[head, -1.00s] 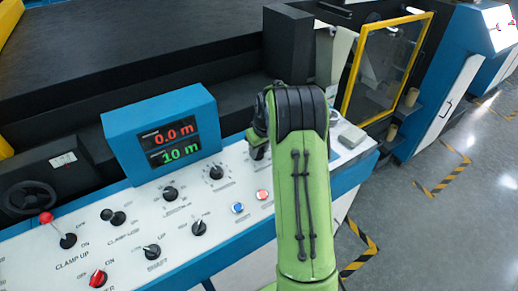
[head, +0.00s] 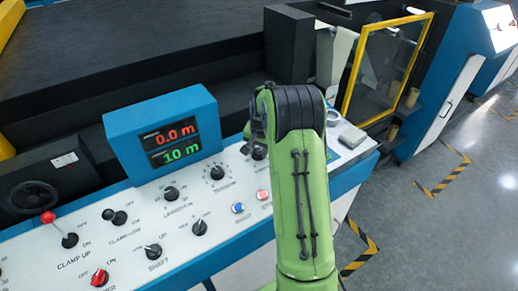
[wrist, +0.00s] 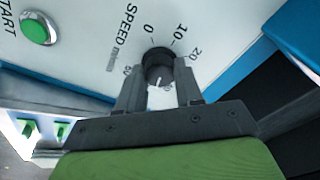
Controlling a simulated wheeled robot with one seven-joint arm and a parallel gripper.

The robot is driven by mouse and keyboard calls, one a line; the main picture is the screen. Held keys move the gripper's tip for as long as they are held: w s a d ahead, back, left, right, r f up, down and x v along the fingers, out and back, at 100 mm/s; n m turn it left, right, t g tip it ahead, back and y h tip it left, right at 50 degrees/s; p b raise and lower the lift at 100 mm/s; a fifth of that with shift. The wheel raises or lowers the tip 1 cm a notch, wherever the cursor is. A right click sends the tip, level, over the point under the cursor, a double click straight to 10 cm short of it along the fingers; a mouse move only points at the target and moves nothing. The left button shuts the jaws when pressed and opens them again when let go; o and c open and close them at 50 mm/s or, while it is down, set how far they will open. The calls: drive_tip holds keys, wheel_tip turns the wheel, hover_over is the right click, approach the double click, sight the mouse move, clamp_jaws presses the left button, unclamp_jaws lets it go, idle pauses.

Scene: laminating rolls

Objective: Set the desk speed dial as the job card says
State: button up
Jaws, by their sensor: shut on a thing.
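The speed dial (wrist: 157,62) is a round black knob on the white panel, marked SPEED, with 0, 10 and 20 readable around it. My gripper (wrist: 157,88) is shut on it, one finger on each side. A short white mark shows on the knob's side nearest the gripper; the numbers there are partly hidden, so I cannot read the exact setting. In the head view my gripper (head: 251,142) is at the right part of the control desk (head: 130,262), partly hidden by my green arm. I cannot make out a readable job card.
A green START button (wrist: 38,30) is beside the dial. A blue display (head: 165,134) shows red 0.0 m and a green reading. Several other knobs, a red-tipped lever (head: 48,217) and blue and red buttons (head: 262,195) are on the desk. A yellow-framed guard (head: 388,65) stands behind, right.

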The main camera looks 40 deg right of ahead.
drive_tip(key=shift+m, duration=1.1)
drive_tip(key=o, duration=1)
drive_tip(key=shift+o, duration=0.2)
drive_tip(key=shift+r, duration=0.1)
drive_tip(key=p+v, duration=0.2)
drive_tip(key=v, duration=1.3)
drive_tip(key=shift+r, duration=0.35)
drive_tip(key=shift+a, duration=0.15)
